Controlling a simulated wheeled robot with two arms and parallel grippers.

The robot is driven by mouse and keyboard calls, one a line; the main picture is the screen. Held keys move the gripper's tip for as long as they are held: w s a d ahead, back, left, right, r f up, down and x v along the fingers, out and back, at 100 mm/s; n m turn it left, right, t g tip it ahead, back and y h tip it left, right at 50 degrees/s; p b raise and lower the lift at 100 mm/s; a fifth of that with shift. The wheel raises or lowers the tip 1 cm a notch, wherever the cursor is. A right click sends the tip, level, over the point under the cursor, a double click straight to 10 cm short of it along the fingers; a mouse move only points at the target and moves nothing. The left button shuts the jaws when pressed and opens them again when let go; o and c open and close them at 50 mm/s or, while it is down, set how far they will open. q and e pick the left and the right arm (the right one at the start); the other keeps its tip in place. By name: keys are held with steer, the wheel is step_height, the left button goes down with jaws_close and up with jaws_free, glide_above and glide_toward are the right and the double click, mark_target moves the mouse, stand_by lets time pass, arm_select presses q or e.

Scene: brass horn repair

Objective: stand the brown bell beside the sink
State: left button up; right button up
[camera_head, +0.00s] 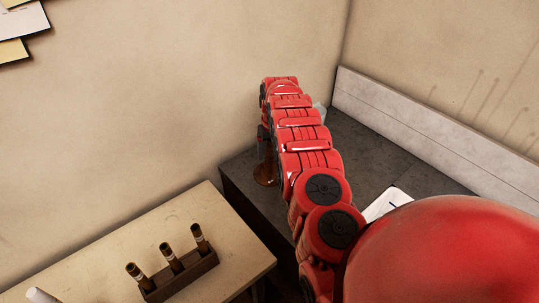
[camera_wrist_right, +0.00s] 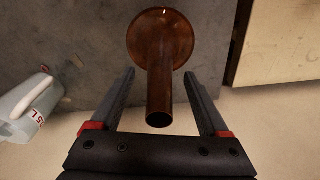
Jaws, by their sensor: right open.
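The brown bell (camera_wrist_right: 160,60) stands on the dark grey counter top with its wide flare down and its narrow tube pointing up. In the head view its flare (camera_head: 264,175) shows near the counter's left edge, and my right arm hides part of it. My right gripper (camera_wrist_right: 159,73) is open, with one finger on each side of the bell's tube and a gap on both sides. In the head view the right gripper (camera_head: 266,145) is mostly hidden by its own arm. I cannot make out a sink in either view. My left gripper is not in view.
A clear jug with red lettering (camera_wrist_right: 27,105) stands near the bell. A pale board (camera_head: 430,115) runs along the counter's back. A white sheet (camera_head: 386,204) lies on the counter. A lower pale table (camera_head: 100,255) holds a dark rack (camera_head: 185,277) with several brown tubes.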

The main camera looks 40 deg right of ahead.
mark_target(270, 141)
steer(key=r, duration=0.1)
steer(key=r+b, duration=0.1)
steer(key=r, duration=0.2)
steer(key=shift+s+a+r+b, duration=0.1)
steer(key=shift+s+a+b, duration=0.05)
steer(key=shift+s+b, duration=0.15)
step_height(270, 141, up, 5)
steer(key=shift+s+f+p, duration=0.1)
steer(key=shift+f+p, duration=0.05)
steer(key=shift+p, duration=1.1)
steer(key=shift+s+r, duration=0.25)
steer(key=shift+r, duration=0.25)
steer(key=shift+r, duration=0.1)
